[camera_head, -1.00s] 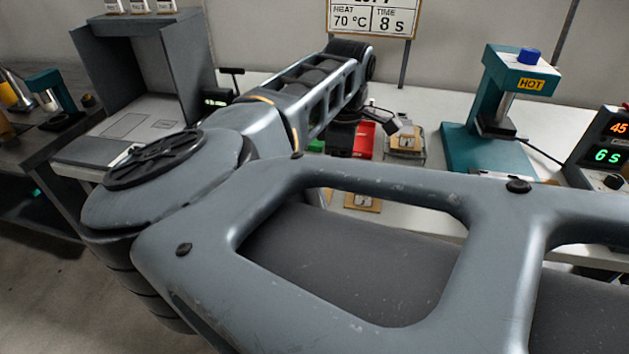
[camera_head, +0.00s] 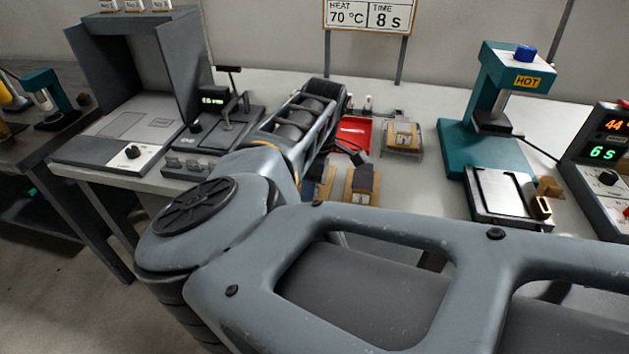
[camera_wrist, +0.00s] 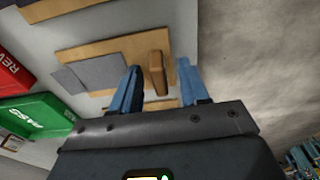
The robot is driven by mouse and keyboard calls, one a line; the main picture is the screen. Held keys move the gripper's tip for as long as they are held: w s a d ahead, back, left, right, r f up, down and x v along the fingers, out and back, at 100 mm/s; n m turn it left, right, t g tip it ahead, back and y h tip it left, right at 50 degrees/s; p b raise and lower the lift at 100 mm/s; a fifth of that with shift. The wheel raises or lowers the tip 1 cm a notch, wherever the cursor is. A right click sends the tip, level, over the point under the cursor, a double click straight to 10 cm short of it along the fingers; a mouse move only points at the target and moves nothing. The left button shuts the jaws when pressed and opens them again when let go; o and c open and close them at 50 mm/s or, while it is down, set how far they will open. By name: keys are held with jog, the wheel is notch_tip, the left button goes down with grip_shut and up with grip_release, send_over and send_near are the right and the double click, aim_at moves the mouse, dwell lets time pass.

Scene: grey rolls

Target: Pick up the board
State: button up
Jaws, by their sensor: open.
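A tan wooden board (camera_wrist: 120,44) with an upright wooden grip block (camera_wrist: 156,78) and a grey patch (camera_wrist: 98,73) shows in the wrist view. My gripper (camera_wrist: 158,70) is open, its two blue fingers on either side of the grip block, with nothing clamped. Whether the fingers touch the block I cannot tell. In the head view, a wooden board with a dark patch (camera_head: 362,184) lies on the bench beside my arm; another (camera_head: 318,186) is partly hidden by it.
The red tray (camera_head: 353,133) is behind the boards; the wrist view shows a green PASS tray (camera_wrist: 38,117) and a red tray (camera_wrist: 14,72) at left. A teal HOT press (camera_head: 497,110) stands right, a grey booth (camera_head: 140,75) left.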

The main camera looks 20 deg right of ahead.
jog(key=shift+c, duration=0.3)
grip_shut()
jog(key=shift+r, duration=0.15)
